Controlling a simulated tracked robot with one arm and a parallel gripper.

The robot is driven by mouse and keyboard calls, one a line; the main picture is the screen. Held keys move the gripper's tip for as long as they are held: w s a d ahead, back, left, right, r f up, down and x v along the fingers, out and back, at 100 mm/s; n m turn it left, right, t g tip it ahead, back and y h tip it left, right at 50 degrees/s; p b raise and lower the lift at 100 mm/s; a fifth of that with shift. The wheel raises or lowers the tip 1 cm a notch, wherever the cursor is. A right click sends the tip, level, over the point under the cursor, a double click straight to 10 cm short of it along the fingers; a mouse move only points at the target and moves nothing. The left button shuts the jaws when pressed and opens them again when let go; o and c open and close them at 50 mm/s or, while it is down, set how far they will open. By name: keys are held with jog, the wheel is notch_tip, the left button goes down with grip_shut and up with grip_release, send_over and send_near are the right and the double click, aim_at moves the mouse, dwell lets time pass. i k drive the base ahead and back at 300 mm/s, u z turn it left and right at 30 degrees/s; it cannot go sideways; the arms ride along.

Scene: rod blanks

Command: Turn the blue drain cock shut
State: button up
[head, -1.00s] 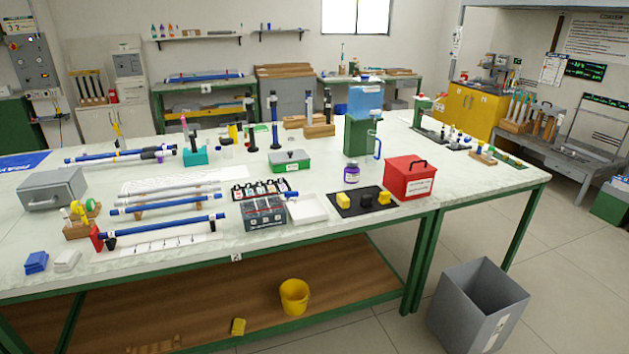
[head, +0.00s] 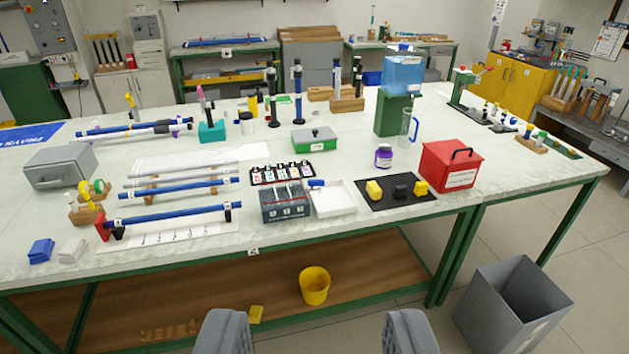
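A clear blue tank (head: 404,74) stands on a green stand (head: 396,116) at the back right of the bench. A small pale spout seems to stick out low on the tank's right side, but no blue cock handle can be made out there. A clear cylinder (head: 408,127) with blue on it stands in front of the stand. A small blue piece (head: 316,183) lies at the back left corner of a white tray (head: 334,199); I cannot tell what it is. My gripper (head: 317,333) is open and empty at the bottom edge, far in front of the tank.
A red box (head: 450,166), a purple-labelled jar (head: 383,156) and a black mat (head: 392,203) with yellow and black blocks stand before the tank. A green box (head: 314,140) is to its left. A grey bin (head: 512,303) stands on the floor at right.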

aim_at(312, 183)
jog(key=u, duration=0.05)
jog(key=i, duration=2.3)
jog(key=u, duration=0.4)
